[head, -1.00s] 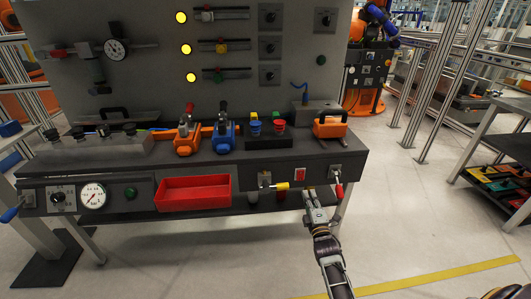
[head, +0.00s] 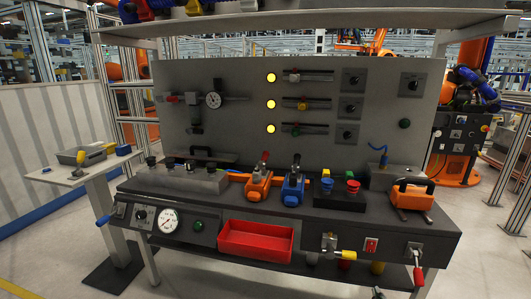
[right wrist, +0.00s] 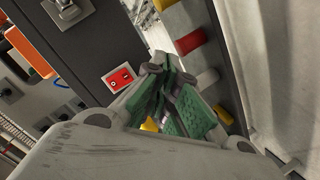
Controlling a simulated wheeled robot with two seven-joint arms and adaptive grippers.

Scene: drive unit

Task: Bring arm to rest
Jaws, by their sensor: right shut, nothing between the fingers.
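My right gripper (head: 378,292) shows only as a small tip at the bottom edge of the head view, below the bench front. In the right wrist view its green-padded fingers (right wrist: 168,92) are shut together and hold nothing. They point toward the bench's front panel, near a red rocker switch (right wrist: 121,77). That switch also shows in the head view (head: 371,245), up and left of a red-handled lever (head: 418,272). My left gripper is not in view.
The drive unit bench has a red tray (head: 256,240), a yellow-handled valve (head: 347,254) and a gauge (head: 168,221) along its front. Orange (head: 258,186) and blue (head: 293,187) devices stand on top. A small side table (head: 85,172) is at left. Floor at right is clear.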

